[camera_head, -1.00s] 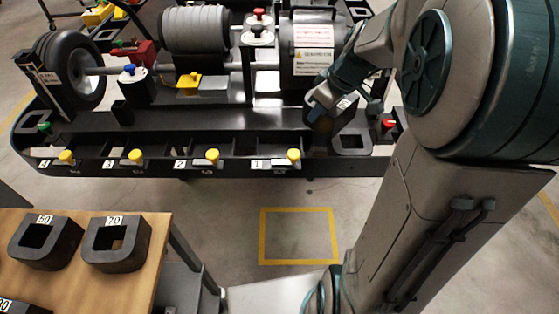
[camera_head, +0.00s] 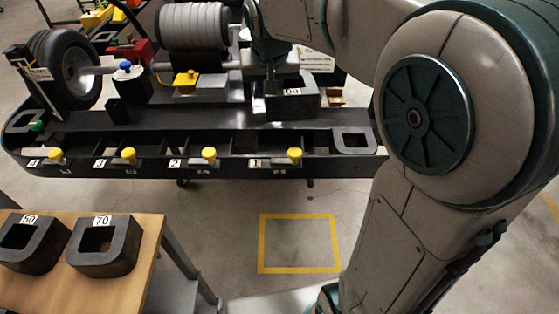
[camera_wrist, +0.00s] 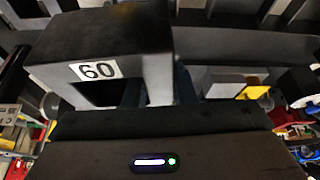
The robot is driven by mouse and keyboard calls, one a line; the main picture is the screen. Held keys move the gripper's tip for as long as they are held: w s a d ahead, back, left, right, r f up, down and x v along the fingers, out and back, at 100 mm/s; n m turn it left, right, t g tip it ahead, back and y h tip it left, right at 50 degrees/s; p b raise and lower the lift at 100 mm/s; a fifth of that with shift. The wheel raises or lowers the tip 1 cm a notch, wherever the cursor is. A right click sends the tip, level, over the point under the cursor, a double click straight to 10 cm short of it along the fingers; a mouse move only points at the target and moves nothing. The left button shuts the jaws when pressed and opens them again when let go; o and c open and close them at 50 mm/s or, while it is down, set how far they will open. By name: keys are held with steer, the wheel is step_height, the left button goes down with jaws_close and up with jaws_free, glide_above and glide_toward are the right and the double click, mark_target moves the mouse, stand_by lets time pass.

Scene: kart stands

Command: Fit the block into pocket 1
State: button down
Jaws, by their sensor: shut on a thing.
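The dark grey block (camera_head: 300,100) with a "60" label is in my gripper (camera_head: 270,92), above the dark stand and behind the front row of pockets. In the wrist view the block (camera_wrist: 125,38) fills the upper left, its label facing the camera and a square opening below it. My gripper (camera_wrist: 155,95) is shut on one wall of the block; the fingertips are partly hidden. Pocket 1 (camera_head: 268,142), behind the "1" label with a yellow knob (camera_head: 294,153) at its right, is in the front row, nearer the camera than the block. Its inside is dark.
A bare U-shaped block (camera_head: 354,141) sits at the stand's right end. Blocks "50" (camera_head: 33,250) and "70" (camera_head: 103,255) lie on the wooden table (camera_head: 150,245). A grey roller (camera_head: 195,28) and yellow clamp (camera_head: 186,80) stand behind the pockets.

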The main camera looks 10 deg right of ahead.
steer(key=shift+m, duration=0.7)
steer(key=f+b, duration=0.1)
steer(key=f, duration=0.4)
steer(key=a+f+b, duration=0.1)
steer(key=f, duration=0.5)
steer(key=a+f+b, duration=0.1)
steer(key=f, duration=0.5)
steer(key=shift+w+a, duration=0.1)
steer(key=shift+w, duration=0.1)
steer(key=shift+f, duration=0.2)
steer(key=c, duration=1.2)
jaws_free()
